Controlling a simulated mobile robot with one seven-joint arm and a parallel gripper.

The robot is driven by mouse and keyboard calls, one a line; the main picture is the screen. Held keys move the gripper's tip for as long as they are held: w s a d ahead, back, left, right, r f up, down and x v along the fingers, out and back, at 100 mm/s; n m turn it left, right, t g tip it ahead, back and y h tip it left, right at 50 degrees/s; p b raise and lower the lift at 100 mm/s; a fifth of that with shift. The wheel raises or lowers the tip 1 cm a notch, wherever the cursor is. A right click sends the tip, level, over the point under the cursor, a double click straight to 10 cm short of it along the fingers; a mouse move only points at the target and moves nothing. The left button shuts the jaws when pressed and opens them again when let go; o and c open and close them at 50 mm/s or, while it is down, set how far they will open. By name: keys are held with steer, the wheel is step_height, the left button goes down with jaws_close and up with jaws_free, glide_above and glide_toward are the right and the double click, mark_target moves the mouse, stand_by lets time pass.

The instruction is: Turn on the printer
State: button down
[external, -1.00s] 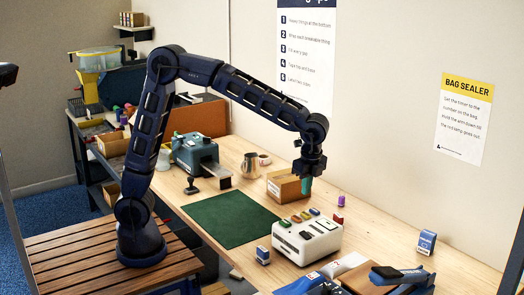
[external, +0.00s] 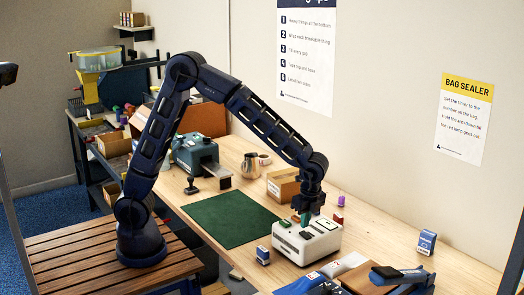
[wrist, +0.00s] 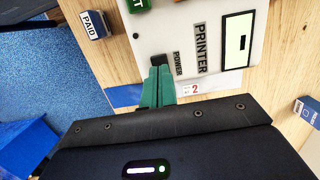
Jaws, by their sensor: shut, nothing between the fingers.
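The printer (external: 322,241) is a white box with a dark screen on the wooden bench in the external view. In the wrist view the printer (wrist: 188,20) shows the words PRINTER and POWER, and a small black power switch (wrist: 158,59) beside POWER. My gripper (wrist: 158,72) has green fingers, closed together and empty. Their tips are right at the power switch and partly overlap it in view; I cannot tell whether they touch or press it. In the external view my gripper (external: 305,220) points down at the printer's top and hides some of its buttons.
A blue PAID stamp (wrist: 94,24) stands near the printer. A cardboard box (external: 284,186) is behind it, and a green mat (external: 228,220) lies to its left. A blue-and-black device (external: 392,275) is at the front right.

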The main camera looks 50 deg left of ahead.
mark_target(305, 235)
steer(key=shift+a+f, duration=0.15)
steer(key=shift+f, duration=0.95)
steer(key=shift+a+f, duration=0.1)
